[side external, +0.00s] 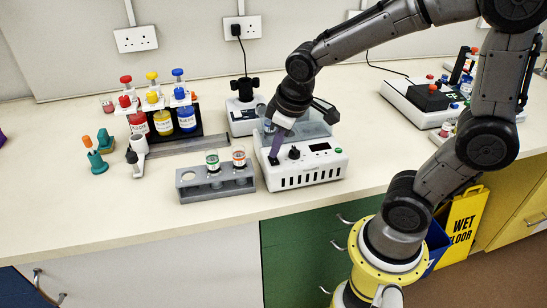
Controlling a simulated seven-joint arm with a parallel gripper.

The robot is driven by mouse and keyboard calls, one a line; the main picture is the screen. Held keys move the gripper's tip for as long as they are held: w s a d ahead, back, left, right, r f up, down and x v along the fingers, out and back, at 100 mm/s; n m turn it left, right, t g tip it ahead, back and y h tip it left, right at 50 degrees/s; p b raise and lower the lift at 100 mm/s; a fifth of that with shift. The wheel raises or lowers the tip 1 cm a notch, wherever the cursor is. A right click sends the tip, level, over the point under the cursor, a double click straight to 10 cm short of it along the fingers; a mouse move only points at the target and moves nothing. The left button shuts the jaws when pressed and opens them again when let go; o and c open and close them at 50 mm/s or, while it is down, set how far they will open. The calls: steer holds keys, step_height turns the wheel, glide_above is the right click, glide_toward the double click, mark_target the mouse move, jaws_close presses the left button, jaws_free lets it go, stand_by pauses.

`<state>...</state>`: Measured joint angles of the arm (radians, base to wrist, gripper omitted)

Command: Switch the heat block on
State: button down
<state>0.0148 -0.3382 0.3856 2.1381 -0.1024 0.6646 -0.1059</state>
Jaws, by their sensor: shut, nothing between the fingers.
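The heat block appears to be the white box (310,175) near the middle of the bench. Its front has dark vent slots, and its top face carries a black knob (294,153), a small dark display (320,147) and a green button (339,150). A clear, bluish cover stands at its back. My gripper (274,159) is shut and empty, pointing down with its purple fingertips at the left part of the top face, left of the knob. I cannot tell whether the tips touch the surface. The arm hides part of the block's back; whatever lies under the fingertips is hidden.
A grey rack (215,190) with two small vials stands close to the left of the block. Behind it are red, yellow and blue bottles (187,118) and a white device (241,120). Another white device (425,112) stands at the right. The bench front is clear.

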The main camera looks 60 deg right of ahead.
mark_target(276, 160)
steer(key=shift+f, duration=0.4)
stand_by(0.3)
steer(key=shift+r, duration=2.6)
steer(key=shift+r, duration=0.1)
steer(key=s+a+r+m+t, duration=0.1)
steer(key=s+r+t, duration=0.1)
steer(key=s, duration=1.1)
steer(key=shift+a+r+m+y, duration=0.15)
steer(key=shift+a+m+y, duration=0.25)
